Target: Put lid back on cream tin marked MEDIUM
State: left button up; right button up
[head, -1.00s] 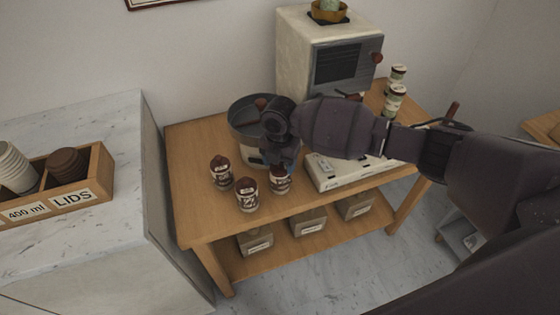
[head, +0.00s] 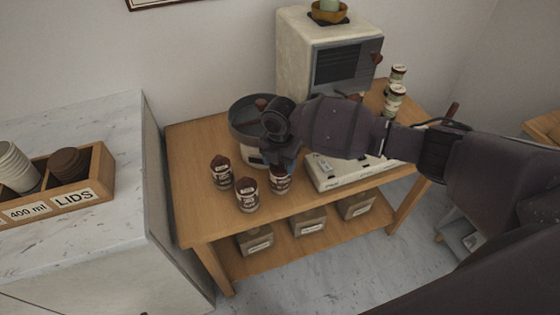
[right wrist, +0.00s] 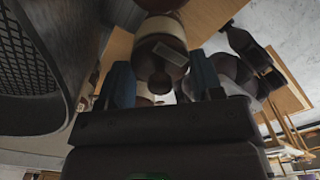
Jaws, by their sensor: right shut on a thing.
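Three small tins with dark brown tops and pale labels stand on the wooden cart: a left tin (head: 221,174), a front tin (head: 247,196) and a right tin (head: 280,182). Their lettering is too small to read, so I cannot tell which is marked MEDIUM. My right gripper (head: 285,165) reaches down over the right tin. In the right wrist view its blue fingers (right wrist: 161,82) are on either side of a brown lid with a knob (right wrist: 158,65). The gripper is shut on this lid, at the right tin's top. Whether lid and rim touch is hidden. My left gripper is out of view.
A dark round bowl (head: 247,112) stands close behind my right gripper. A white machine (head: 334,177) is right of the tins, a cream oven-like machine (head: 295,50) behind. Cart surface left of the tins is clear. A marble counter (head: 110,120) holds a lids box (head: 99,182).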

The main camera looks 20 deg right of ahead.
jog(key=shift+f, duration=0.1)
dwell(0.4)
jog(key=shift+f, duration=0.1)
dwell(0.3)
dwell(0.7)
jog(key=o, duration=0.9)
jog(key=shift+c, duration=0.2)
jog(key=shift+o, duration=0.7)
jog(key=shift+c, duration=0.3)
